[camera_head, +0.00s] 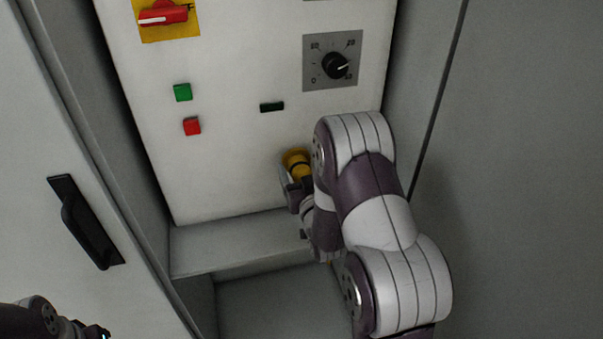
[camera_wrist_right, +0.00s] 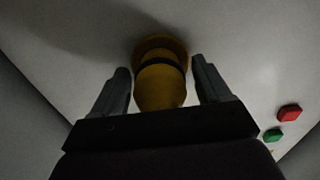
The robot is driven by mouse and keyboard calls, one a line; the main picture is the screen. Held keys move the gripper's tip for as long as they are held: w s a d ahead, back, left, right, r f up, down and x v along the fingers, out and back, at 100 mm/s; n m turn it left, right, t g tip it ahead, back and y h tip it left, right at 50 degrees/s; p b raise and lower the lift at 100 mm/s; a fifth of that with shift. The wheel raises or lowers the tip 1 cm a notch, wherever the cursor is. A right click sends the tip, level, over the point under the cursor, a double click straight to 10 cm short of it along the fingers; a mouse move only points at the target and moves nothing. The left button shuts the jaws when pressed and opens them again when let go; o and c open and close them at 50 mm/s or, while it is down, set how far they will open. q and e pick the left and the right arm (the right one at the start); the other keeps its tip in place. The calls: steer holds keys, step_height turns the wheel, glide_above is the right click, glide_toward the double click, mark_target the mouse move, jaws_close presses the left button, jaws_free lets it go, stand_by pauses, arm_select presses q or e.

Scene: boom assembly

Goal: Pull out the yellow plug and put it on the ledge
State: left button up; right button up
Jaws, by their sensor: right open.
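The yellow plug (camera_head: 296,162) sits in the white panel, low and right of centre, with a dark band around it. In the right wrist view the plug (camera_wrist_right: 160,80) stands out from the panel between my two right fingers. My right gripper (camera_head: 288,180) is open around the plug, with a finger on either side; a small gap shows on each side in the wrist view. The grey ledge (camera_head: 235,243) runs along the panel's foot, and its right part is hidden by my right arm. My left gripper (camera_head: 88,331) is only partly in view at the bottom left corner.
The panel carries a red switch (camera_head: 163,15), a green button (camera_head: 183,92), a red button (camera_head: 192,126) and a black dial (camera_head: 336,66). Cabinet walls stand on both sides. A door with a black handle (camera_head: 84,222) is at the left. The ledge's left part is clear.

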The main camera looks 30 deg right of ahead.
steer(key=c, duration=1.4)
steer(key=shift+v, duration=3)
